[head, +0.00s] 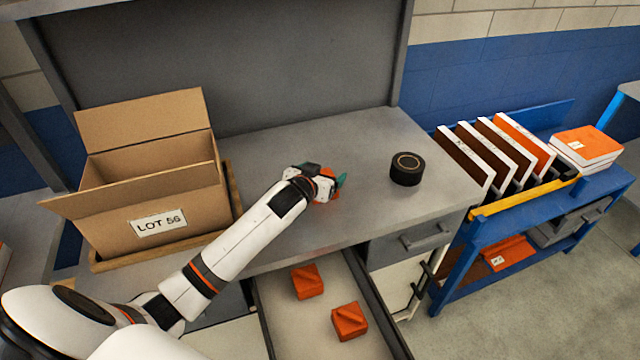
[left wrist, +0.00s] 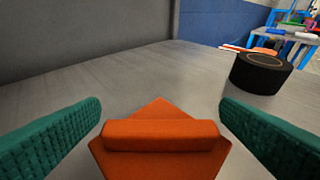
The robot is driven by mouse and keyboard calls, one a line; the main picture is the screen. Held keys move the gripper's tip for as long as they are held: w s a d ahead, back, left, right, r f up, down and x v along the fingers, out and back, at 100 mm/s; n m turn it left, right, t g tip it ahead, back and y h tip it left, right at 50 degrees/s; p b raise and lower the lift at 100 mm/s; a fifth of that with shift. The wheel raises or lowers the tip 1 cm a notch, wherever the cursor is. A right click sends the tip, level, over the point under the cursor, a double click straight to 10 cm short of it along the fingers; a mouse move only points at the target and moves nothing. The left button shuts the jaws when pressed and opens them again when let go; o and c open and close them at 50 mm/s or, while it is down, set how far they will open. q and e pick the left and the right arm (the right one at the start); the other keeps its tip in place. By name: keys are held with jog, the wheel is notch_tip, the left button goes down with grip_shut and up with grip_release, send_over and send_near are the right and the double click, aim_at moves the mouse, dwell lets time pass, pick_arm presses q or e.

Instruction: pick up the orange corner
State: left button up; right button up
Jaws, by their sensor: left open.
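An orange corner (left wrist: 162,150) lies on the grey worktop, with a raised bar along its near side. In the head view my left gripper (head: 328,185) is low over the worktop and hides most of that corner. Two more orange corners (head: 307,282) (head: 349,321) lie in the open drawer below. My right gripper is not in view.
A black round puck (head: 406,170) stands on the worktop (head: 300,150) to the right. An open cardboard box (head: 150,190) labelled LOT 56 is at the left. The open drawer (head: 285,325) juts out in front. A blue rack (head: 455,260) with panels stands at the right.

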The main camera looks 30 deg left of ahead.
pick_arm(q)
jog(key=shift+c, duration=0.4)
jog(key=c, duration=1)
